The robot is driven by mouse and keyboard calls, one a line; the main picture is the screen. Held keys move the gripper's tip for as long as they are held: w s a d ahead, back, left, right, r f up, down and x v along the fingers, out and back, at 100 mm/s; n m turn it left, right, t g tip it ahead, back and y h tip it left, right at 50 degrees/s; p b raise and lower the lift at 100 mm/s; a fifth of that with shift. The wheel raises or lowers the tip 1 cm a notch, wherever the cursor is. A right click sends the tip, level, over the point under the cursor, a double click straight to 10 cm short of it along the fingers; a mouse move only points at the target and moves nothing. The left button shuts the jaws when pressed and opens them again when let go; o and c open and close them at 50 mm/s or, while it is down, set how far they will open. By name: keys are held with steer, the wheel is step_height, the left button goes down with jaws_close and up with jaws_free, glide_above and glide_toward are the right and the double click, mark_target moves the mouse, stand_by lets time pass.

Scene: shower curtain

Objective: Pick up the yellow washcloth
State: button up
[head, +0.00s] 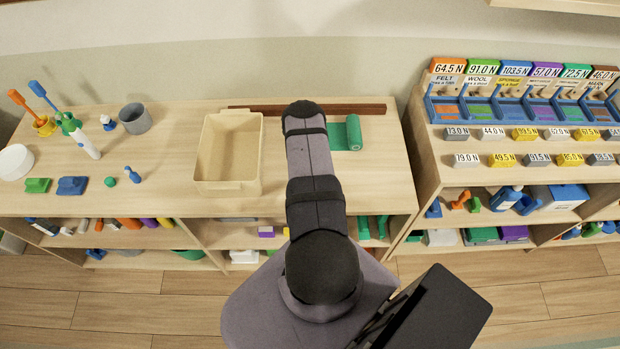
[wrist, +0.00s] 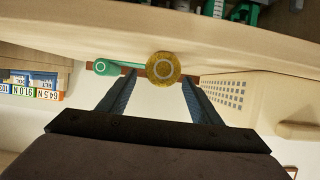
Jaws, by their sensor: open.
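A yellow roll, seen end-on as a round disc with a pale ring, appears to be the yellow washcloth (wrist: 163,66). In the wrist view it is centred beyond the fingertips of my gripper (wrist: 154,88). The two dark fingers are apart with nothing visibly held between them. I cannot tell how far the roll is from the tips. In the head view my arm covers this spot, so the yellow roll and my gripper are hidden there.
A green roll (head: 353,132) lies right of my arm; it also shows beside the yellow one in the wrist view (wrist: 103,67). A beige bin (head: 228,150) stands left of my arm. A dark red-brown strip (head: 360,109) lies behind. Brushes and cups stand at the left.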

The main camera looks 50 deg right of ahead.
steer(key=shift+r+b+x, duration=0.2)
steer(key=shift+b+x, duration=0.75)
steer(key=shift+x, duration=2.1)
steer(key=c, duration=1.2)
